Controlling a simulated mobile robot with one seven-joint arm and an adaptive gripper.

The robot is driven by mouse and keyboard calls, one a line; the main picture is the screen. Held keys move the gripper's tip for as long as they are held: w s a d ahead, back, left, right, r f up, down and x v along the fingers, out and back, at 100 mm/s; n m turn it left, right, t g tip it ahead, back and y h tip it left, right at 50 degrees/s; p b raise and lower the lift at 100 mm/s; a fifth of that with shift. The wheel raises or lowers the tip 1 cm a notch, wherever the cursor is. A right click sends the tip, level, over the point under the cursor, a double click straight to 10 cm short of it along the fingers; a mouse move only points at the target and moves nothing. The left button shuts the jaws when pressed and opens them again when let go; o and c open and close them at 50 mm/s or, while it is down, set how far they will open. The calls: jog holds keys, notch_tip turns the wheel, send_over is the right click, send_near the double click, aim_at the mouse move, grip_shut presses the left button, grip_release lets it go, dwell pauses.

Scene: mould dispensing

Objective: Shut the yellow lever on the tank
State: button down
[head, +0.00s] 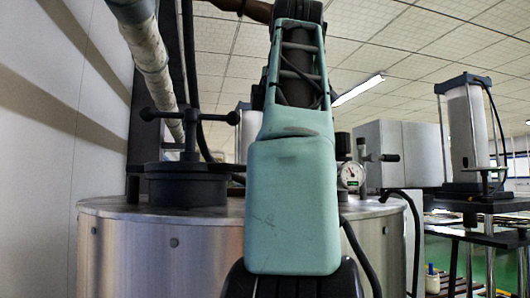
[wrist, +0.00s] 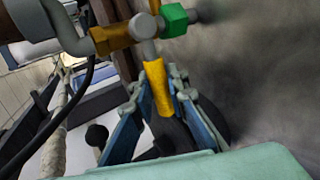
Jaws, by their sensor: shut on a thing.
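The yellow lever (wrist: 159,98) hangs below a pipe fitting in the wrist view. My gripper (wrist: 163,84) has its two blue-padded fingers on either side of the lever and is shut on it. The lever points down between the fingers. Above it are a grey valve body, a brass fitting (wrist: 112,38) and a green nut (wrist: 174,20). In the head view the steel tank (head: 160,248) stands in front of me. My arm covers the middle of it, and it hides the gripper and lever there.
A dark clamp lid with a T-handle (head: 188,150) sits on the tank's top left. A pressure gauge (head: 351,175) stands on the right of the top. A thick pale pipe (head: 150,60) runs at upper left. A bench with a cylinder unit (head: 468,130) is at right.

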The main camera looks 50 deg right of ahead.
jog(key=shift+r, duration=0.15)
jog(key=c, duration=1.9)
grip_release()
jog(key=shift+w+f, duration=0.15)
jog(key=shift+f, duration=0.05)
